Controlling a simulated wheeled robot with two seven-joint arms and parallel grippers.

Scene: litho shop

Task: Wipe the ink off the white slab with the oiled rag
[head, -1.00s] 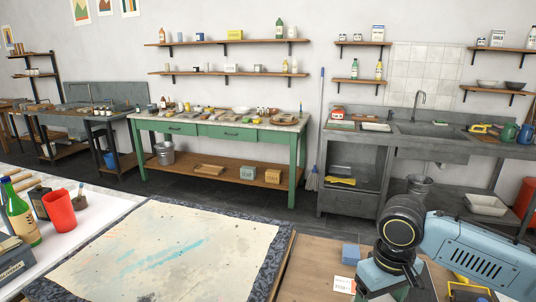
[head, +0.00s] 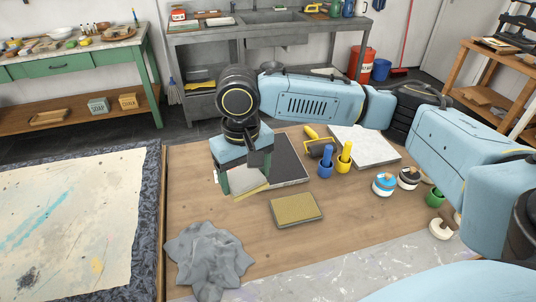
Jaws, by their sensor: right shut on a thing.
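The white slab (head: 365,147) lies flat on the wooden bench, right of my right gripper. It looks pale and lightly mottled; I cannot make out clear ink on it. My right gripper (head: 243,181) points down at the left edge of a dark slab (head: 289,160). It is shut on a pale, flat thing (head: 239,182) with a yellowish lower edge, partly hidden by the fingers; I cannot tell exactly what it is. A crumpled grey cloth (head: 207,258) lies at the bench's front left, apart from the gripper. My left gripper is not in view.
A tan pad (head: 297,209) lies in front of the dark slab. Small tins (head: 384,184) are at the right. Bare bench surrounds the grey cloth's right side.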

